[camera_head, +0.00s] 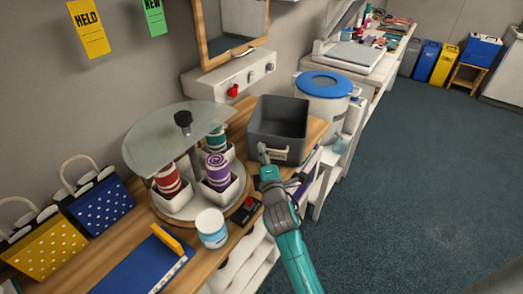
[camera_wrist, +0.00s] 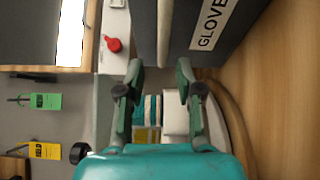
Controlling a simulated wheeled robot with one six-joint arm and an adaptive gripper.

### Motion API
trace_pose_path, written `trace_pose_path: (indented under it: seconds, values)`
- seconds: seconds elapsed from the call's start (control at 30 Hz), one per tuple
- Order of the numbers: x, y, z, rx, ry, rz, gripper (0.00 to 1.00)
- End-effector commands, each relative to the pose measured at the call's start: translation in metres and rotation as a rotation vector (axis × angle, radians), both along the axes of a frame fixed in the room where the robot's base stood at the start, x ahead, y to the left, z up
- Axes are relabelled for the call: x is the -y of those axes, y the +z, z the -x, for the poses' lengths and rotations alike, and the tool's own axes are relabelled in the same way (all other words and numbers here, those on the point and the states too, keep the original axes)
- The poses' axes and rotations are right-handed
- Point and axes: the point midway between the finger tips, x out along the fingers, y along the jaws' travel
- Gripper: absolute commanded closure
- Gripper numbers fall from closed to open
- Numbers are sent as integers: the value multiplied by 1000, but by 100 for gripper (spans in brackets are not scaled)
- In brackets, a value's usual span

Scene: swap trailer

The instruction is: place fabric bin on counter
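The fabric bin (camera_head: 277,121) is a grey open-topped box with a pale handle on its front. In the head view it sits upright on the wooden counter (camera_head: 97,264), near the front edge, and looks empty. In the wrist view the bin (camera_wrist: 255,12) is at the top, with a white label reading "GLOVE". Its pale strap-like handle (camera_wrist: 164,30) lies ahead of the gap between the fingertips. My gripper (camera_wrist: 160,70) is open, its two fingers apart. In the head view my gripper (camera_head: 264,160) is close to the bin's front left corner. I cannot tell whether it touches.
A round carousel (camera_head: 178,208) with colored rolls stands left of the bin, with a white jar (camera_head: 211,229) in front. A blue-lidded bucket (camera_head: 324,92) stands behind right. A mirror and a panel with a red knob (camera_head: 233,90) are behind. The floor at right is clear.

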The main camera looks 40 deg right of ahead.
Motion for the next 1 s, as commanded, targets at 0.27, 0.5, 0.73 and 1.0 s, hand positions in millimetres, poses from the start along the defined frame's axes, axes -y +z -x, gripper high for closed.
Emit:
trace_pose_path:
  seconds: [0.27,0.5,0.73,1.0]
  values:
    - [-23,-2,49,-2,2,0,64]
    - [-35,-1,75,-1,1,0,64]
    - [-38,-1,82,0,1,0,64]
    - [-46,-13,92,2,22,-41,64]
